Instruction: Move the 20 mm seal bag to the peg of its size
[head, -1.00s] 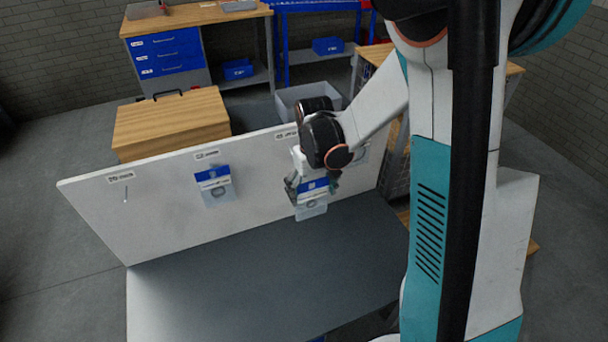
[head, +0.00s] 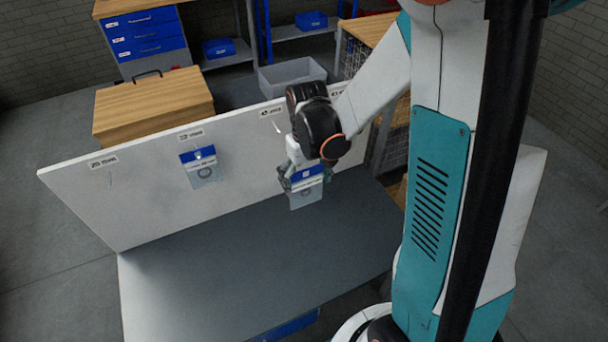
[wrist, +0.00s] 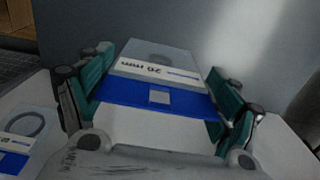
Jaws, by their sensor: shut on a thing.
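My gripper (head: 305,178) is shut on a clear bag (head: 307,197) with a blue-and-white header, held in front of the upright white board (head: 130,205). In the wrist view the bag (wrist: 155,90) lies between both fingers of my gripper (wrist: 155,110), its upside-down label seeming to read 20 mm. The board's left label (head: 102,162) seems to read 20 mm, though its print is tiny. The space below that label holds no bag; its peg is hard to make out. A bare peg (head: 278,127) shows under the label (head: 270,112) near my wrist.
Another bag (head: 203,172) with a ring inside hangs under the middle label (head: 190,135); it also shows at the wrist view's left (wrist: 22,140). The grey tabletop (head: 240,255) before the board is clear. A wooden-topped box (head: 150,105) stands behind the board.

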